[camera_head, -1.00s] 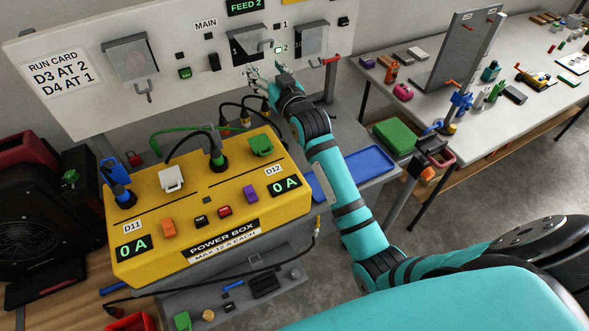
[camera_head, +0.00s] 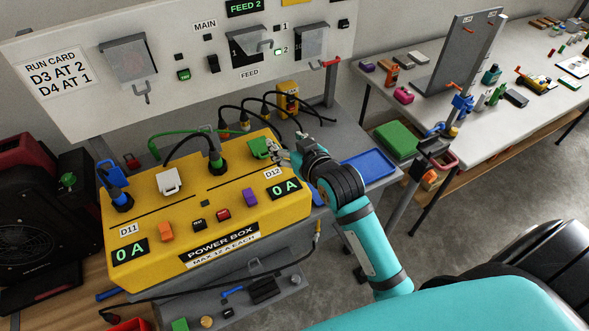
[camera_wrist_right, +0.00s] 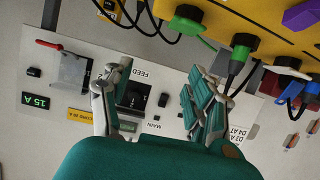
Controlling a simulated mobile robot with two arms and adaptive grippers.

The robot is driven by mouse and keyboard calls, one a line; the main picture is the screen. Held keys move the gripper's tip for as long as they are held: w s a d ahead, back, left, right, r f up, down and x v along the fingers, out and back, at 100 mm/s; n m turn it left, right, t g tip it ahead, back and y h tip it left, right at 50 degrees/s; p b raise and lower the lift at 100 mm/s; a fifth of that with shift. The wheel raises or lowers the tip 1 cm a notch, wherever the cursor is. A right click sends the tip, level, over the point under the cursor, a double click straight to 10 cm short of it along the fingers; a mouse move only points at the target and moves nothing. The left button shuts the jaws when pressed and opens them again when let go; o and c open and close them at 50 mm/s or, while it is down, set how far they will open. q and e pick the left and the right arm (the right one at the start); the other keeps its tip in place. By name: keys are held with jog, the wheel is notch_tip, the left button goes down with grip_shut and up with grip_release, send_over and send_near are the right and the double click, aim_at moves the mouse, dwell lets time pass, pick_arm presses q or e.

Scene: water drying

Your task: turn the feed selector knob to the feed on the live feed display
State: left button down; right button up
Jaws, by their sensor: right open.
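The live feed display (camera_head: 245,8) reads FEED 2 in green at the top of the white panel. Below it is the feed selector knob (camera_head: 250,43), a dark unit above the FEED label (camera_head: 249,74), with a grey hook-shaped part at its right. Its exact pointing is too small to tell. Of the lamps marked 1 and 2 at its right, lamp 2 (camera_head: 278,51) is lit. My right gripper (camera_head: 279,152) is open and empty, well below the panel and apart from the knob. In the right wrist view the knob (camera_wrist_right: 132,97) shows beyond the open fingers (camera_wrist_right: 160,88). My left gripper is out of view.
The yellow power box (camera_head: 215,238) stands below, with cables, plugs and two 0 A readouts; my right gripper is close to its far right corner. A blue tray (camera_head: 370,163) lies to the right.

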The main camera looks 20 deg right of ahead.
jog(key=shift+s+a+f+g, duration=0.15)
jog(key=shift+s+f+g, duration=0.4)
jog(key=shift+s+f, duration=0.6)
jog(key=shift+s+a+f+g, duration=0.15)
jog(key=shift+s+f+g, duration=0.4)
jog(key=shift+s+f, duration=0.55)
jog(key=shift+s+f, duration=0.1)
jog(key=shift+s, duration=0.15)
jog(key=s+f+n+g, duration=0.1)
jog(key=s+f+g, duration=0.3)
jog(key=s, duration=0.7)
jog(key=s+f+g, duration=0.4)
jog(key=s, duration=0.8)
notch_tip(320, 180, down, 26)
jog(key=s+g, duration=0.1)
jog(key=s+d+f+g, duration=0.1)
jog(key=s+d+f, duration=0.1)
jog(key=s+f, duration=1.4)
jog(key=shift+s+d+f+g+h, duration=0.15)
jog(key=shift+s+f+g+h, duration=0.2)
jog(key=shift+s+h, duration=0.1)
